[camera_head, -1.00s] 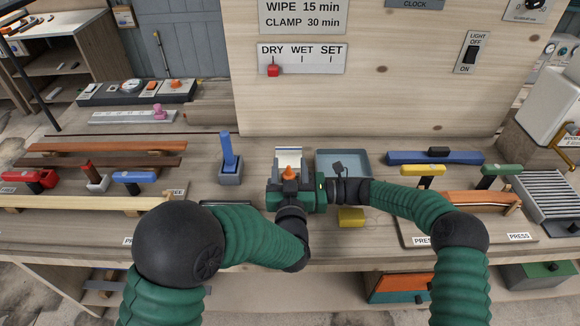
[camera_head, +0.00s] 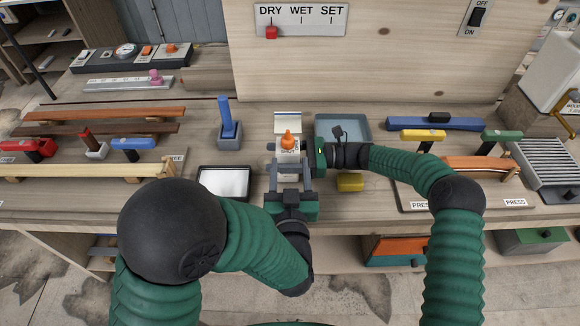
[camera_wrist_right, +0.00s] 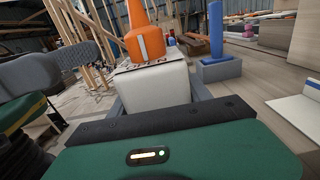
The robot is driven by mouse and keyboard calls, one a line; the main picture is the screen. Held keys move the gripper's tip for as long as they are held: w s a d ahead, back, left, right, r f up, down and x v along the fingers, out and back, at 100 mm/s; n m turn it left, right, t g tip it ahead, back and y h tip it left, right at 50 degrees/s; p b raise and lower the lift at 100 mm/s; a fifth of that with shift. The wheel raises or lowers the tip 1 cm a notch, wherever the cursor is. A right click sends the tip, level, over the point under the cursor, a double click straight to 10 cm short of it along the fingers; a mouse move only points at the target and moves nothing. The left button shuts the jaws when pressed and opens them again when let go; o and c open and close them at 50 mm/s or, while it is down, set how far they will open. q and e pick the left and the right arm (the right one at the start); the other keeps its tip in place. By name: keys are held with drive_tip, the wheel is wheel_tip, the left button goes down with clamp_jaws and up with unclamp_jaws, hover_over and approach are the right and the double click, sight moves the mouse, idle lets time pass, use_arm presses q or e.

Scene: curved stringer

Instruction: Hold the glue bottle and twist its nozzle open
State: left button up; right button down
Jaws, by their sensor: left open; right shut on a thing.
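The glue bottle has a white body (camera_head: 288,154) and an orange nozzle (camera_head: 288,138). It stands upright in the middle of the bench. My right gripper (camera_head: 296,156) is shut on the bottle body from the right. The right wrist view shows the white body (camera_wrist_right: 155,90) close up between the fingers, with the orange nozzle (camera_wrist_right: 145,42) above it. My left gripper (camera_head: 289,172) is open and empty on the near side of the bottle, its fingers pointing toward it. A grey finger of the left gripper shows at the left of the wrist view. How far the nozzle is turned cannot be told.
A blue-grey tray (camera_head: 360,124) lies behind my right wrist. A yellow block (camera_head: 350,183) is in front of it. A blue-handled tool in a grey holder (camera_head: 229,137) and a white-topped tray (camera_head: 204,181) are at the left. Wooden strips lie further left.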

sight(296, 157)
drive_tip(key=shift+f, duration=0.1)
unclamp_jaws()
idle(0.3)
drive_tip(key=shift+d, duration=0.15)
drive_tip(key=shift+d, duration=2.4)
